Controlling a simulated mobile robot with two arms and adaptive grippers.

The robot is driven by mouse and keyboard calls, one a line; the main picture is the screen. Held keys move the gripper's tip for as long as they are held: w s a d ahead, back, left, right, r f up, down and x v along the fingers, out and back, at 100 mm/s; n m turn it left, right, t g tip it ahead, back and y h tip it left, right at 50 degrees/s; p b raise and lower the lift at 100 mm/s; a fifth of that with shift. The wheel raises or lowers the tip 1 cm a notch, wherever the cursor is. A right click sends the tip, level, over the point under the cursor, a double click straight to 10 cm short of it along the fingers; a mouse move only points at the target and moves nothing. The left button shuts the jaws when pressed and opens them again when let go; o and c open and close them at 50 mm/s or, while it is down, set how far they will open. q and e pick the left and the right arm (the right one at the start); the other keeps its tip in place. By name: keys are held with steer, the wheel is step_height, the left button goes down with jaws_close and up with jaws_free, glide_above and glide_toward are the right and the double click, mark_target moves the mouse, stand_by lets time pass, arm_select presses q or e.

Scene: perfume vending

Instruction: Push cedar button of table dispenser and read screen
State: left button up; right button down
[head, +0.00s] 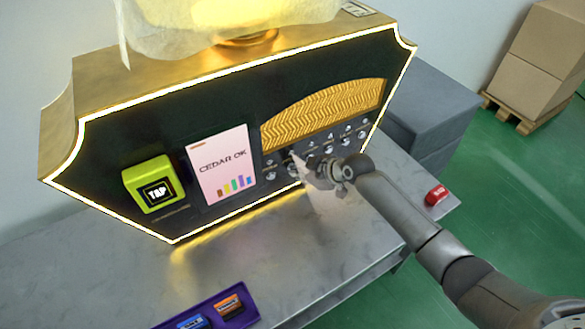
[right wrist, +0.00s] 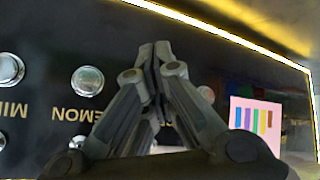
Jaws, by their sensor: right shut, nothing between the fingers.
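The table dispenser (head: 110,130) is a black-fronted box with gold sides and a glowing white outline. Its pink screen (head: 222,165) reads "CEDAR OK" above several coloured bars. Rows of round silver buttons sit under a gold patterned panel. My right gripper (head: 297,160) is shut and empty, with its fingertips at the left part of the button rows. In the right wrist view, the shut fingertips (right wrist: 155,50) are close to the black front. A button labelled "LEMON" (right wrist: 87,81) shows beside them. The cedar button is not clearly readable, and the fingers hide part of the panel. My left gripper is out of view.
A yellow-green TAP reader (head: 153,184) is on the dispenser's left front. A purple tray (head: 240,318) with blue and orange items lies on the grey table's front. A red object (head: 436,194) sits at the table's right edge. Cardboard boxes (head: 540,50) stand on a pallet behind.

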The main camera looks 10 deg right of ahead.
steer(key=shift+s, duration=0.15)
steer(key=shift+s+d+p, duration=0.3)
steer(key=shift+s+p, duration=0.35)
steer(key=s+p, duration=0.1)
steer(key=s+d+p, duration=0.1)
steer(key=s, duration=0.1)
steer(key=s+d+p, duration=0.1)
steer(key=shift+s, duration=0.35)
stand_by(0.9)
